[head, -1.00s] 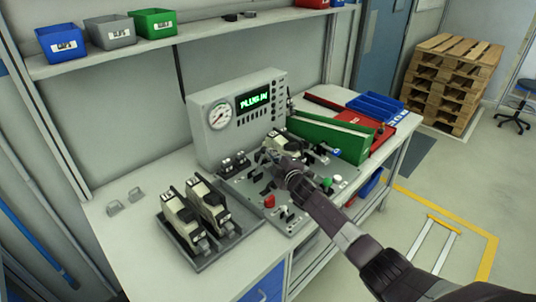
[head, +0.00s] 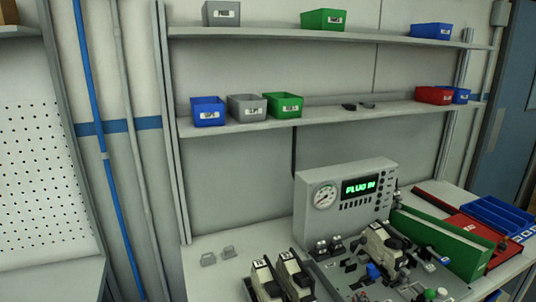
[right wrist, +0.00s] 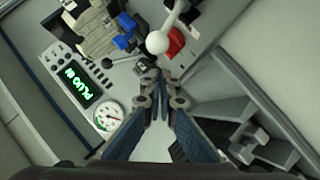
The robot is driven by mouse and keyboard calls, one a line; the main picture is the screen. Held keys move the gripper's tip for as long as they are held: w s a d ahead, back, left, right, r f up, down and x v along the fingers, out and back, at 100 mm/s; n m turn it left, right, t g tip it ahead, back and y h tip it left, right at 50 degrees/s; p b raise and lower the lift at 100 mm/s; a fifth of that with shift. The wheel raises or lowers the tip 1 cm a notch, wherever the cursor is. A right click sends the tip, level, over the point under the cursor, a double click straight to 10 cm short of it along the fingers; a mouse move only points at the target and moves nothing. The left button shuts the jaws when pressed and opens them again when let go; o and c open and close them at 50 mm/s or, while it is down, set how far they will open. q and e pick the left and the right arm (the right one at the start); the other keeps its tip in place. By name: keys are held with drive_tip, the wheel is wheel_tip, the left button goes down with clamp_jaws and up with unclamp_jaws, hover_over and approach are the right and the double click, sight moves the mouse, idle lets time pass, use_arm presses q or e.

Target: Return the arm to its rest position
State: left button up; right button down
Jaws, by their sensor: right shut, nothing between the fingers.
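My right gripper (right wrist: 160,82) shows in the right wrist view, its fingers shut with nothing between them, above the bench fixture. I cannot make out the gripper clearly in the head view. A light-coloured device (head: 383,245) sits in the fixture in the head view. The grey tester (head: 310,205) behind it shows a green "PLUG IN" display (head: 361,187). My left gripper is in neither view.
Two similar devices (head: 278,280) stand at the bench's front left. A green bin (head: 440,246) and a blue divided tray (head: 498,215) are on the right. Shelves with small bins (head: 208,111) run above.

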drive_tip(key=s+a+f, duration=0.1)
drive_tip(key=s, duration=0.2)
drive_tip(key=s+a+f+m+g, duration=0.1)
drive_tip(key=s, duration=0.3)
drive_tip(key=s+a+f+m+g, duration=0.1)
drive_tip(key=s, duration=0.2)
drive_tip(key=shift+s+a+f, duration=0.25)
drive_tip(key=s+a+r+m+g+y, duration=0.1)
drive_tip(key=s+a+m+g, duration=0.25)
drive_tip(key=s, duration=1.15)
drive_tip(key=s+a+r+m+g+y, duration=0.15)
drive_tip(key=s+g, duration=0.25)
drive_tip(key=s, duration=1.2)
wheel_tip(320, 180, down, 32)
drive_tip(key=s+g+b, duration=0.1)
drive_tip(key=b, duration=0.3)
use_arm(q)
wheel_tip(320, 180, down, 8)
drive_tip(key=b, duration=0.3)
drive_tip(key=shift+b, duration=0.4)
use_arm(e)
drive_tip(key=s+d+f+g+h, duration=0.1)
drive_tip(key=s+d+f, duration=0.2)
drive_tip(key=s+f, duration=1.4)
drive_tip(key=shift+s+f, duration=0.15)
drive_tip(key=shift+f, duration=0.8)
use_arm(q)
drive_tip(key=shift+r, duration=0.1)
